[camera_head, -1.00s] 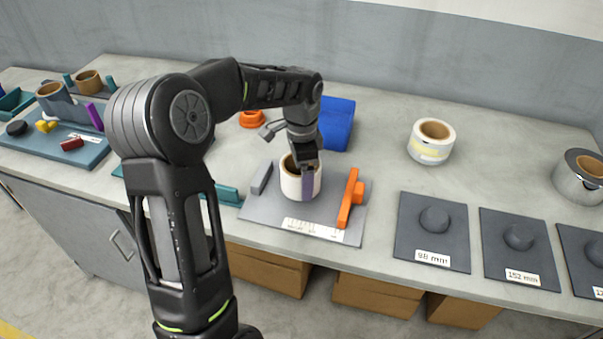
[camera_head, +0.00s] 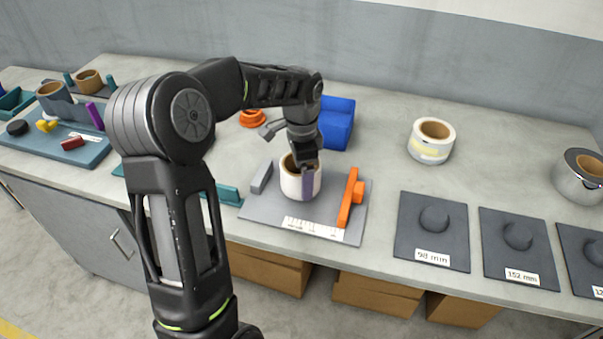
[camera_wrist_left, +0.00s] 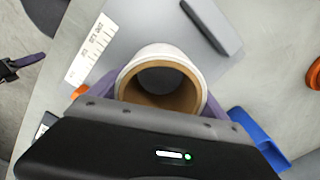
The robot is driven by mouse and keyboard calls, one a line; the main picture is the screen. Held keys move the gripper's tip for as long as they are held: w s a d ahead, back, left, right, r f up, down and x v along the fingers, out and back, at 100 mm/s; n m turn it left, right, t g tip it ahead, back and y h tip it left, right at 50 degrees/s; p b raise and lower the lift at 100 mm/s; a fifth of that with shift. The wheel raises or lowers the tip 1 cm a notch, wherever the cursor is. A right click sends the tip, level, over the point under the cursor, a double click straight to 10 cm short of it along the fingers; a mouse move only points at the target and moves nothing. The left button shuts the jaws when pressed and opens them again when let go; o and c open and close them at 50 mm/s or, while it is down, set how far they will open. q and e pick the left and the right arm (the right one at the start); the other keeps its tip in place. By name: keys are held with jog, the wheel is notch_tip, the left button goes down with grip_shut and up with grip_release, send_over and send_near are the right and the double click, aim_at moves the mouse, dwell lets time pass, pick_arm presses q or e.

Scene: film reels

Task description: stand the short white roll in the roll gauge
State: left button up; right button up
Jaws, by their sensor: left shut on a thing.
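The short white roll (camera_head: 292,186) has a brown core and stands upright on the grey plate of the roll gauge (camera_head: 262,209). It is between the gauge's grey block (camera_head: 262,177) on the left and its orange jaw (camera_head: 347,200) on the right, with gaps on both sides. My left gripper (camera_head: 307,180) is shut on the roll from above, a purple finger down its near side. In the left wrist view the roll (camera_wrist_left: 160,52) sits between the purple fingers, and the gauge's scale label (camera_wrist_left: 91,50) shows.
Another white roll with a yellow band (camera_head: 430,152) stands at the back right. A silver roll (camera_head: 577,184) is at the right edge. Dark plates with round pegs, one labelled 98 mm (camera_head: 432,255), line the front right.

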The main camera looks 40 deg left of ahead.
dwell(0.3)
pick_arm(q)
jog(key=shift+f+b, duration=0.35)
jog(key=shift+f, duration=0.25)
dwell(0.4)
jog(key=o, duration=1.3)
notch_tip(320, 180, up, 3)
jog(key=p, duration=0.2)
jog(key=shift+r+p, duration=0.2)
jog(key=shift+p, duration=0.15)
notch_tip(320, 180, up, 8)
jog(key=p, duration=0.6)
jog(key=shift+f, duration=0.1)
jog(key=shift+f, duration=0.1)
